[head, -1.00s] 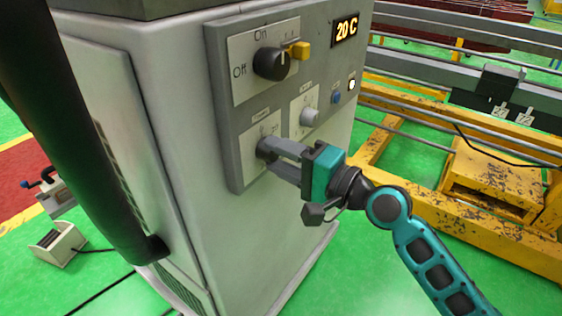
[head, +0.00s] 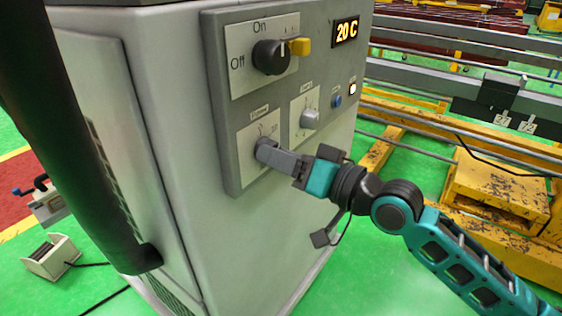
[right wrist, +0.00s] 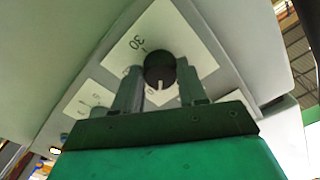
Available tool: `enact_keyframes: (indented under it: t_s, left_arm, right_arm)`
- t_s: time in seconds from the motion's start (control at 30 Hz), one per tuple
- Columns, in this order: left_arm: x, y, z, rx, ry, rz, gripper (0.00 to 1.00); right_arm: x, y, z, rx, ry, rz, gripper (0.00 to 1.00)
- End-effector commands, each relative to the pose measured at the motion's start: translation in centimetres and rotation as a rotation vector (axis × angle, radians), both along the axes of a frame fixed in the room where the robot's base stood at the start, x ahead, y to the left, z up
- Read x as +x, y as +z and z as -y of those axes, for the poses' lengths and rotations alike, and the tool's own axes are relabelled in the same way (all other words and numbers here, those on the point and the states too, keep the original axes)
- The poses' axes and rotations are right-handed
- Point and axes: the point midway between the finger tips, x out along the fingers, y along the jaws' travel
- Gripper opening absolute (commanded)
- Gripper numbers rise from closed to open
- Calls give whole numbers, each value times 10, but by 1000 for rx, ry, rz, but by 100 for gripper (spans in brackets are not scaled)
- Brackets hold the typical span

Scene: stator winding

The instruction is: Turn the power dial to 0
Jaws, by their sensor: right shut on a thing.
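The power dial is a dark round knob on a white plate (head: 243,144) at the lower left of the grey control panel (head: 232,184). My right gripper (head: 268,152) is at this dial, its fingers shut on it and hiding most of it in the head view. In the right wrist view the dial (right wrist: 160,68) shows as a black knob between the two fingers (right wrist: 157,92), with a white mark on its rim. A "30" is printed on the plate beside it. The other numbers around it are not readable. My left gripper is not in view.
Above the dial is a black On/Off switch (head: 270,57) with a yellow tab (head: 299,46). A grey knob (head: 310,118) sits to the right, under a "20 C" display (head: 346,32). A yellow metal frame (head: 490,190) stands at the right.

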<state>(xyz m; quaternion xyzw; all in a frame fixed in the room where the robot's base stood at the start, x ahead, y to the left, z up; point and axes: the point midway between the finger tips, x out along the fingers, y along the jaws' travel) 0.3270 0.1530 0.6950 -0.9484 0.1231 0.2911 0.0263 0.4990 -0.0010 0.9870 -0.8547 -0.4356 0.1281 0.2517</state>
Motion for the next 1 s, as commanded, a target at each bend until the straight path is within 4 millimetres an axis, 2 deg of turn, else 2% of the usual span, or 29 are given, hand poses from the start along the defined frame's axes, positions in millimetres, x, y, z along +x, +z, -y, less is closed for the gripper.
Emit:
enact_keyframes:
  t_s: [0.6, 1.0]
  left_arm:
    - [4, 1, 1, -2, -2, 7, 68]
    - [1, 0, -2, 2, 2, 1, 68]
  right_arm:
    - [1, -1, 1, -335, 1, 454, 11]
    - [2, -1, 2, -455, 1, 622, 11]
